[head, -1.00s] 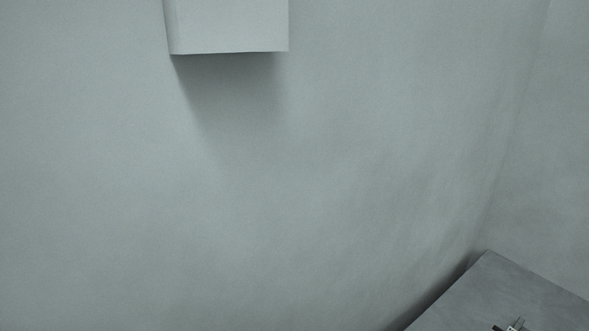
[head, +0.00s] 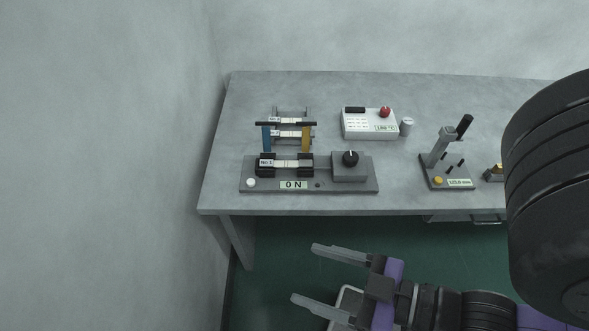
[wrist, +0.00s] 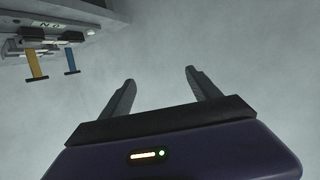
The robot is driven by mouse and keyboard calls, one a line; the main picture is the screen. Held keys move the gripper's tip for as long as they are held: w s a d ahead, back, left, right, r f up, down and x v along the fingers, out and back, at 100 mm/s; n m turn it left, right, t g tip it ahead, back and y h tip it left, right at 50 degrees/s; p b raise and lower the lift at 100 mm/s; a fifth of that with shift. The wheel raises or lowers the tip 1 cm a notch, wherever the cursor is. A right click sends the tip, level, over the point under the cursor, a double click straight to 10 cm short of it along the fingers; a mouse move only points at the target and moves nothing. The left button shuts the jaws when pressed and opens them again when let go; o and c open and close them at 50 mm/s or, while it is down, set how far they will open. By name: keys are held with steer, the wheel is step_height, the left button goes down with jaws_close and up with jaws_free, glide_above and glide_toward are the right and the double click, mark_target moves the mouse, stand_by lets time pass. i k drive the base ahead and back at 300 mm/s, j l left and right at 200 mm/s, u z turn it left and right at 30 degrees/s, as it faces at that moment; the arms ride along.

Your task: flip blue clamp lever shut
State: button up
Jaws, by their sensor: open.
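The blue clamp lever (head: 266,139) stands upright at the left of the clamp fixture (head: 345,185) on the bench, in the head view. A yellow lever (head: 306,138) stands upright at its right. In the wrist view the blue lever (wrist: 71,60) and the yellow lever (wrist: 35,65) show at the upper left, upside down. My gripper (head: 315,274) is open and empty, in front of and below the bench edge in the head view, well apart from the levers. Its fingers also show in the wrist view (wrist: 160,88), with only grey surface between them.
The fixture carries an "ON" label, a white button and a dark knob (head: 350,158). Behind stands a white control box (head: 369,124) with a red button, beside a small grey cylinder (head: 407,127). A lever stand (head: 446,160) is further right. A wall is left of the bench.

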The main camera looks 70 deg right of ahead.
mark_target(266, 130)
steer(key=l+z, duration=1)
